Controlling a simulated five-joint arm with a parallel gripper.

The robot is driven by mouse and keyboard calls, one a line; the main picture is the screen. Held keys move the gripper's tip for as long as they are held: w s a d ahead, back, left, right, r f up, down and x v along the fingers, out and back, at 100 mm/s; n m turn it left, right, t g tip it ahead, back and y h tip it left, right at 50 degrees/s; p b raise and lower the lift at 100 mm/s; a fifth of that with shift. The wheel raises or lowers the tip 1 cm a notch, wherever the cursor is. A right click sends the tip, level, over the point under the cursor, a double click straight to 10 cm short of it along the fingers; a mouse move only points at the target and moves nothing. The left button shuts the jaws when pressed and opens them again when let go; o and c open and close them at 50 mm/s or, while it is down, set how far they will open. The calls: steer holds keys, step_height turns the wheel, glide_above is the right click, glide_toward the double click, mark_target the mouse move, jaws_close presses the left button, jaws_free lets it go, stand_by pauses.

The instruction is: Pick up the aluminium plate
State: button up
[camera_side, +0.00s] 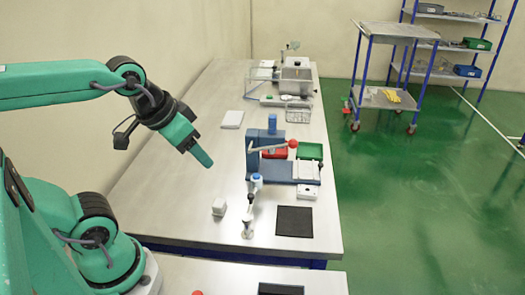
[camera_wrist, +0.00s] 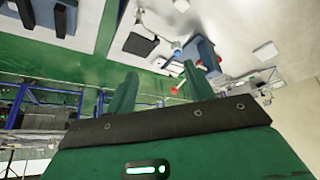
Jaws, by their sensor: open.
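I cannot tell for sure which piece is the aluminium plate. A flat pale plate (camera_side: 232,119) lies on the bench left of the blue press.
The blue press (camera_side: 262,140) has a lever with a red knob (camera_side: 292,144) and a green tray (camera_side: 310,151). A black mat (camera_side: 295,221), a small pale block (camera_side: 219,207) and a slim upright stand (camera_side: 248,228) are nearer. The bench's left middle is clear.

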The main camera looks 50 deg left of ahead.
steer(key=w, duration=0.1)
steer(key=n+g, duration=0.6)
steer(key=n, duration=2)
glide_above(312, 191)
steer(key=shift+a+f, duration=0.1)
steer(key=shift+f, duration=8.35)
steer(key=shift+f, duration=0.1)
steer(key=shift+f, duration=1.25)
steer(key=shift+f, duration=0.1)
